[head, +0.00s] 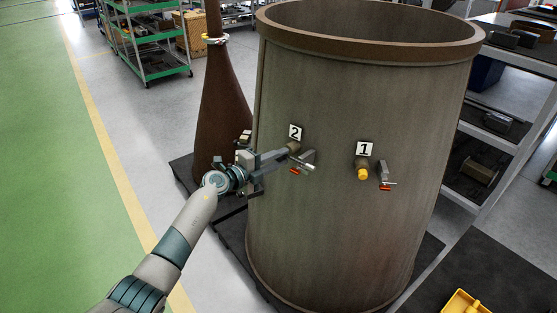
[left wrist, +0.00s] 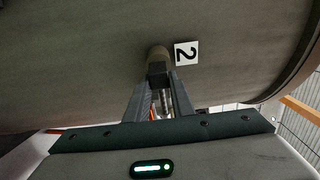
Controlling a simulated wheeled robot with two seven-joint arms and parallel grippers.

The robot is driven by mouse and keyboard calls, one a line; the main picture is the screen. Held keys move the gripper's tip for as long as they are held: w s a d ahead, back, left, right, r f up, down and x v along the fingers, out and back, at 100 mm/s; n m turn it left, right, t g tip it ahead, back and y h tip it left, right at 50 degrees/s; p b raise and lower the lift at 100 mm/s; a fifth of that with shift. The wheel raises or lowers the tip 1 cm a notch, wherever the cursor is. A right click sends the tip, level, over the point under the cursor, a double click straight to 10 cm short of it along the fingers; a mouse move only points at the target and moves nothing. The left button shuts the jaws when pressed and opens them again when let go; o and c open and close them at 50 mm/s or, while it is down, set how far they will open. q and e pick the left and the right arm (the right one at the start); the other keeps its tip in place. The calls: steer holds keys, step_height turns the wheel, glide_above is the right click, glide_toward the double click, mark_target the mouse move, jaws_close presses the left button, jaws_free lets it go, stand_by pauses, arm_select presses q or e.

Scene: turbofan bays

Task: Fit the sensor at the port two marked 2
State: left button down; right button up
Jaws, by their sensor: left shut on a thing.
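The port marked 2 is a short brown boss (head: 294,148) on the side of the large casing, just below the white 2 plate (head: 295,132). My left gripper (head: 289,159) is at this port, its fingers pointing at the casing wall. In the left wrist view the fingers (left wrist: 159,80) are shut on a small dark piece, likely the sensor (left wrist: 158,70), lined up with the boss (left wrist: 157,53). The fingers largely hide it, and I cannot tell whether it is seated or only touching. My right gripper is not in view.
The large grey-brown casing (head: 350,230) stands on a dark base. A small red-handled valve (head: 307,166) sits right beside port 2. Port 1 has a yellow piece (head: 362,173) and another valve (head: 386,179). A brown cone (head: 222,110) stands behind my left arm. A yellow tray (head: 465,303) is at lower right.

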arm_select(q)
steer(key=shift+w+d+b, duration=0.4)
steer(key=shift+w+b, duration=0.05)
stand_by(0.6)
steer(key=c, duration=1.5)
jaws_free()
steer(key=shift+o, duration=0.2)
steer(key=shift+s+a+f, duration=0.1)
steer(key=shift+a, duration=0.05)
steer(key=shift+s+a, duration=0.3)
steer(key=shift+a, duration=0.15)
steer(key=b+v, duration=0.1)
steer(key=v, duration=1.5)
steer(key=shift+s+d, duration=0.1)
steer(key=shift+d, duration=0.05)
